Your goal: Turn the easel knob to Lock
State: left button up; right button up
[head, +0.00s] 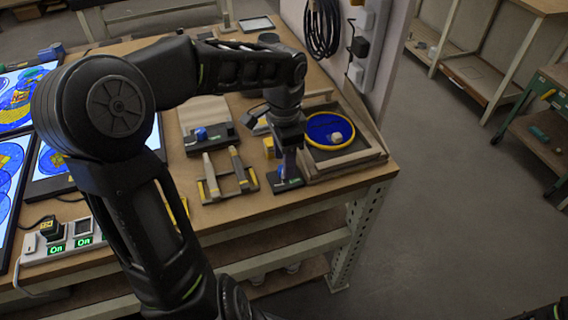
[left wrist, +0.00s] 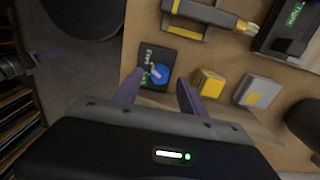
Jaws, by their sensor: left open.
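The blue knob (left wrist: 159,73) sits on a small dark plate (left wrist: 160,50) on the wooden bench. In the left wrist view the plate has pale lettering that looks like "Free" at one side and green lettering, too small to read, beside the knob. My left gripper (left wrist: 158,94) is open, its two fingers apart on either side of the knob's line and nothing between them. In the head view my left gripper (head: 287,170) points down over the plate and hides most of the knob.
A blue disc with a yellow rim (head: 330,130) lies in a wooden frame just right of my gripper. A yellow-grey stand (head: 228,184) is to the left. A yellow block (left wrist: 208,82) and a grey block (left wrist: 257,91) sit near the plate. The bench's front edge is close.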

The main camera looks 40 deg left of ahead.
pick_arm(q)
jog(key=shift+f, duration=1.2)
grip_shut()
